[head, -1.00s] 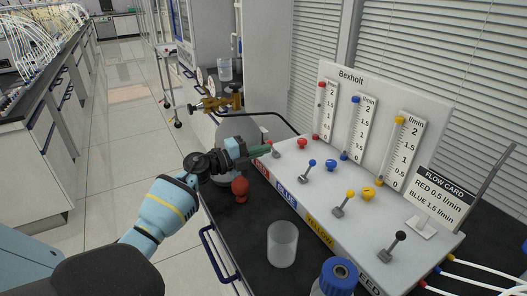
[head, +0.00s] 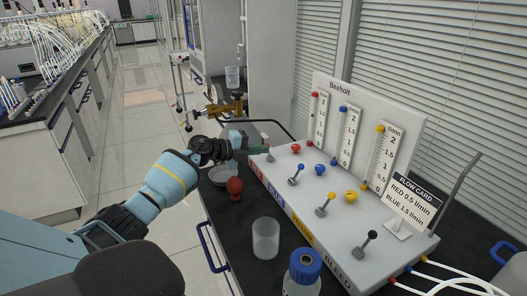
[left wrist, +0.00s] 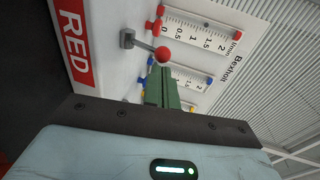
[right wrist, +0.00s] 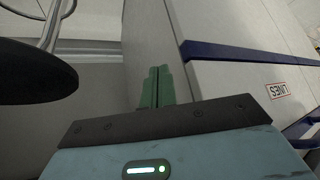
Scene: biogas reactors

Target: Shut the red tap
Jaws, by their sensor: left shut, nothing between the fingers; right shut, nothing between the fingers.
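The red tap is a small lever with a red ball end (left wrist: 162,53) on a grey base (left wrist: 127,38), beside the RED label (left wrist: 74,43) in the left wrist view. In the head view its grey base (head: 269,156) shows at the panel's far left end, and the ball is hidden by my fingers. My left gripper (head: 264,150) is shut and empty, with its green fingertips (left wrist: 160,72) right by the red ball. I cannot tell whether they touch it. My right gripper (right wrist: 158,72) is shut and empty, away from the panel.
Blue (head: 301,167), yellow (head: 332,196) and black (head: 372,235) levers follow along the panel, with a red knob (head: 296,148) behind the red tap. A red bulb (head: 234,188), beaker (head: 265,240) and blue-capped bottle (head: 304,268) stand in front. White cabinetry (right wrist: 235,85) is near my right gripper.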

